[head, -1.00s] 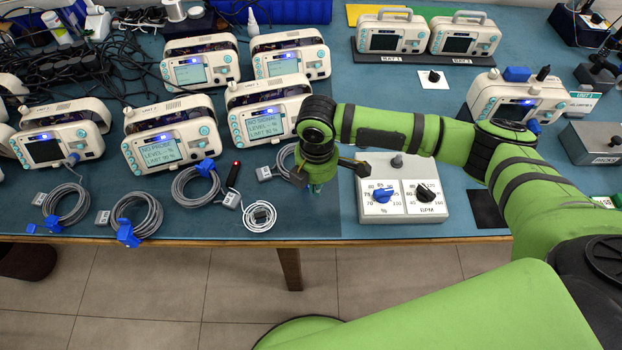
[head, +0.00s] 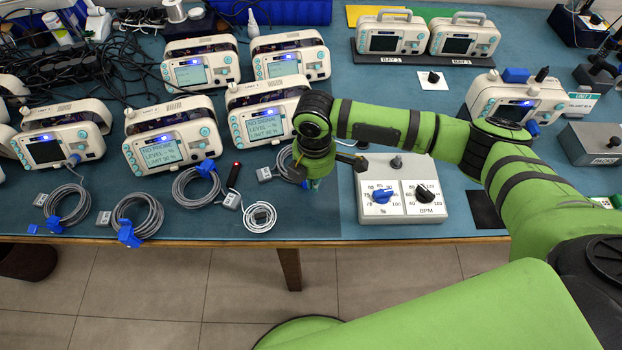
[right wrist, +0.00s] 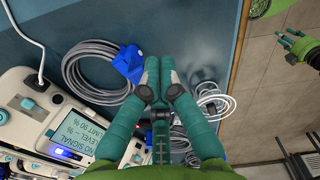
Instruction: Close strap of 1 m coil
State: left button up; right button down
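My right gripper (head: 314,184) is low over the table's front part. In the right wrist view its teal fingers (right wrist: 158,66) are together, with nothing seen between them. A grey cable coil (right wrist: 92,68) with a blue strap (right wrist: 128,64) lies beside the fingertips; whether they touch the strap is unclear. In the head view my arm covers most of this coil (head: 283,158). Other grey coils lie to its left: one (head: 178,193), another (head: 158,218) and a far-left one (head: 83,207), with blue straps. Length labels are unreadable. A gripper-like green shape (right wrist: 293,44), possibly my left one, shows over the floor.
A small white coil (head: 260,217) lies near the front edge. Several monitors stand behind the coils, one (head: 262,122) close behind my right gripper. A control box with two knobs (head: 400,215) stands just right of it.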

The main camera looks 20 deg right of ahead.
jog(key=shift+w, duration=0.2)
jog(key=shift+w+r, duration=0.1)
jog(key=shift+w+r+p, duration=0.2)
jog(key=shift+w+p, duration=0.1)
jog(key=shift+p, duration=0.1)
jog(key=shift+w, duration=0.1)
